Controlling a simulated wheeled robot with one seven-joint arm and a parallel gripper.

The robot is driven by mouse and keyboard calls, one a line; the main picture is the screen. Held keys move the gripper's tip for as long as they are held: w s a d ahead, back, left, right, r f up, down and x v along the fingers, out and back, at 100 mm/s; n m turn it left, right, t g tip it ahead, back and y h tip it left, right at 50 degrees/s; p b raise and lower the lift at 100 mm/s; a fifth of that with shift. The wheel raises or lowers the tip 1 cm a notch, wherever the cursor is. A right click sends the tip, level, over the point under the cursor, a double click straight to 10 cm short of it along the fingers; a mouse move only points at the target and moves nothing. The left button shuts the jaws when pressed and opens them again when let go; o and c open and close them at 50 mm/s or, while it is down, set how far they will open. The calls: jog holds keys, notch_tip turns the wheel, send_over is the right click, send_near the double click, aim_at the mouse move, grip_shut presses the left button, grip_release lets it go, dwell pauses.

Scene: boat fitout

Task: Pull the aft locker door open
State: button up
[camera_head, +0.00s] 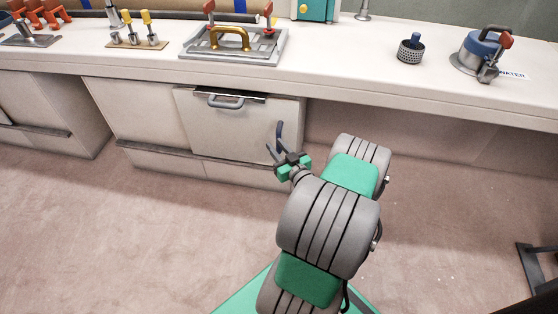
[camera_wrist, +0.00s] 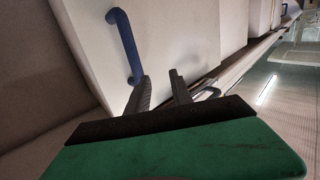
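In the wrist view, a blue bar handle (camera_wrist: 125,46) stands on the pale door panel (camera_wrist: 175,35), ahead and left of my open fingers (camera_wrist: 162,85). The gripper is not around the handle.
The counter (camera_head: 340,75) overhangs the cabinets. On it are a grey hatch with a yellow handle (camera_head: 232,39), a perforated cup (camera_head: 410,50) and a blue-topped fitting (camera_head: 482,50). Carpeted floor (camera_head: 130,230) is clear at the left. A dark frame (camera_head: 535,275) stands at lower right.

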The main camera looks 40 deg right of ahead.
jog(key=w+d, duration=0.1)
jog(key=w+d+f+m+h, duration=0.1)
jog(key=w+d, duration=0.1)
jog(key=w+d+f+h, duration=0.1)
jog(key=d, duration=0.1)
jog(key=shift+w+f+m, duration=0.1)
jog(key=shift+w+m, duration=0.2)
jog(key=shift+w, duration=0.05)
jog(key=shift+c, duration=0.4)
grip_shut()
dwell(1.0)
